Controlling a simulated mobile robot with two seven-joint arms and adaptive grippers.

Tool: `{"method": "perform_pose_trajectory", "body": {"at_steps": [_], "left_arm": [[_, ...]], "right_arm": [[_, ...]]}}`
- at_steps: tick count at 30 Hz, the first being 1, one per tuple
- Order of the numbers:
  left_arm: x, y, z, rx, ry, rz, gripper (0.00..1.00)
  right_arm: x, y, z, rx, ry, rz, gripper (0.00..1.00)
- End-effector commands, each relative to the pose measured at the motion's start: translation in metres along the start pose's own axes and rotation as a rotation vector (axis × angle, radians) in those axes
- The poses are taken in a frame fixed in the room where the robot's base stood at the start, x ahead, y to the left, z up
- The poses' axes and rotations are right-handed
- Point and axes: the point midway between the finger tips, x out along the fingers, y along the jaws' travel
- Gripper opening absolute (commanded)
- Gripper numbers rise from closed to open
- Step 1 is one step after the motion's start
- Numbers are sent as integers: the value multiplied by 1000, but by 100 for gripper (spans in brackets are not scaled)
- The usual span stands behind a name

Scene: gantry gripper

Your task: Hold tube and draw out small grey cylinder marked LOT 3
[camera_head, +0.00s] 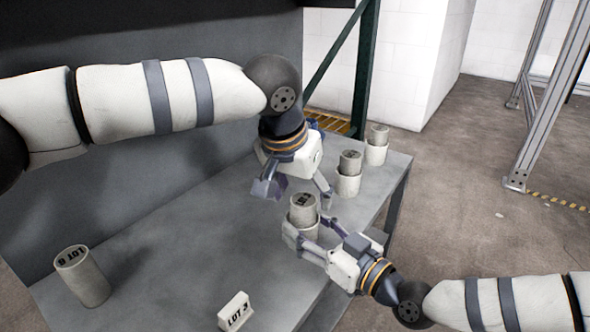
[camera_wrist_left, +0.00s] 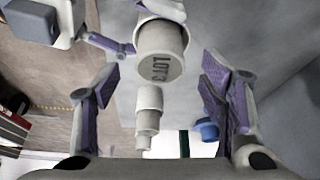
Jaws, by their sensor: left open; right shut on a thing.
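A pale grey tube (camera_head: 303,228) stands upright at the table's right side, with a small grey cylinder (camera_head: 303,201) in its top. In the left wrist view the cylinder's end face (camera_wrist_left: 163,66) reads LOT 3, upside down, and it sticks out of the wider tube (camera_wrist_left: 160,12). My right gripper (camera_head: 304,240) is shut on the tube from the lower right. My left gripper (camera_head: 297,190) is open just above the cylinder. In the left wrist view its fingers (camera_wrist_left: 160,82) are spread to either side, apart from the cylinder.
Two similar tubes with cylinders, one nearer (camera_head: 348,185) and one farther (camera_head: 375,156), stand behind on the grey table (camera_head: 165,245). Another marked cylinder (camera_head: 88,282) stands at front left. A LOT 3 sign (camera_head: 235,312) is at the front. The table's middle is clear.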

Motion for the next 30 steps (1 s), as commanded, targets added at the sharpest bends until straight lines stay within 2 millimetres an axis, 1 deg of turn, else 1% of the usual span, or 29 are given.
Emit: {"method": "perform_pose_trajectory", "body": {"at_steps": [1,3,6,14,15,16,17,18,20,21,23,24,30], "left_arm": [[9,0,0,-1,-2,0,65],[19,0,0,-2,-2,1,65],[27,0,0,-1,-1,0,65],[30,0,0,-1,1,-1,65],[30,0,0,-1,1,-1,63],[30,0,0,-1,1,-1,56],[30,0,0,-1,1,-1,49],[30,0,0,-1,1,-1,40],[30,0,0,-1,1,-1,26],[30,0,0,-1,1,-1,17],[30,0,0,-1,1,-1,4],[30,0,0,-1,1,-1,0],[25,0,-3,-2,4,-1,0]], "right_arm": [[0,0,0,0,-1,0,24],[0,0,0,0,-1,0,24],[0,0,0,0,-1,0,24],[0,0,0,0,-1,0,24],[0,0,0,0,-1,0,24],[0,0,0,0,-1,0,24],[0,0,0,0,-1,0,24],[0,0,0,0,-1,0,24],[0,0,0,0,-1,0,24],[0,0,0,0,-1,0,24],[0,0,0,0,-1,0,24],[0,0,0,0,-1,0,24],[0,0,0,0,-1,0,24]]}}
